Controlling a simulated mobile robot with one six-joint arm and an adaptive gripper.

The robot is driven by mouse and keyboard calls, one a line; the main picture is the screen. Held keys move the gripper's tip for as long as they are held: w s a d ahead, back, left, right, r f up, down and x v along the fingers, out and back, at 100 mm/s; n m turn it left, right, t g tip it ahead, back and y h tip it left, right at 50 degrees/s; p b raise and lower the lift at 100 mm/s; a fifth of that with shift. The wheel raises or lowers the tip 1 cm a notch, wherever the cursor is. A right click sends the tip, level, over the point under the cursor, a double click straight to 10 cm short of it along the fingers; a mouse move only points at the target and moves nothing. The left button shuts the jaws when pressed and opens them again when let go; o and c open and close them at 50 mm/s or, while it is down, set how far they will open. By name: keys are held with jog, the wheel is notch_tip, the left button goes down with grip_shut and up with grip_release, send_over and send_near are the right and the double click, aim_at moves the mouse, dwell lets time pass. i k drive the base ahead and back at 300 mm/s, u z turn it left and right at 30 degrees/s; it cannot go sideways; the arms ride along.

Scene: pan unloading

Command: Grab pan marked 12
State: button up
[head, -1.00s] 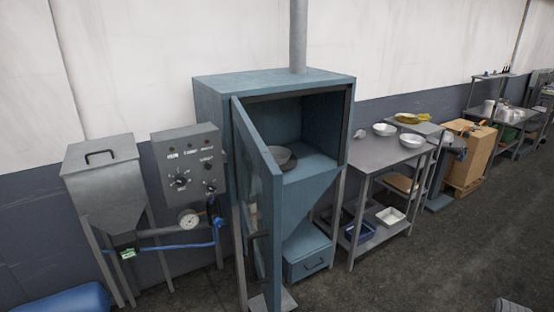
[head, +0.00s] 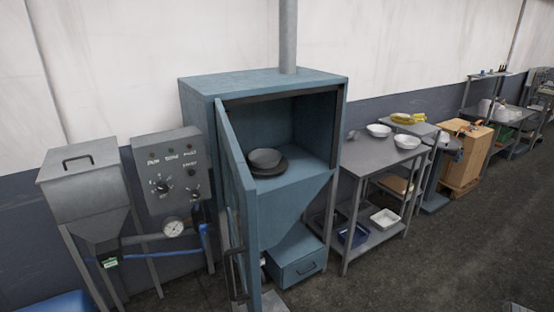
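A dark grey round pan (head: 266,160) sits inside the open blue cabinet (head: 262,84), on its floor near the front left. It looks like a bowl shape over a wider dark disc. I cannot read any number on it. The cabinet door (head: 237,190) is swung open toward me and stands just left of the pan. My gripper is not in view.
A metal table (head: 365,160) with white bowls (head: 407,142) stands right of the cabinet. A control box (head: 170,175) and a grey hopper (head: 85,180) stand left. A drawer (head: 297,264) is below. The floor (head: 440,265) at front right is clear.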

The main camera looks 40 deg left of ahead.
aim_at(262, 158)
jog(key=u, duration=0.05)
jog(key=i, duration=2.85)
jog(key=u, duration=2.45)
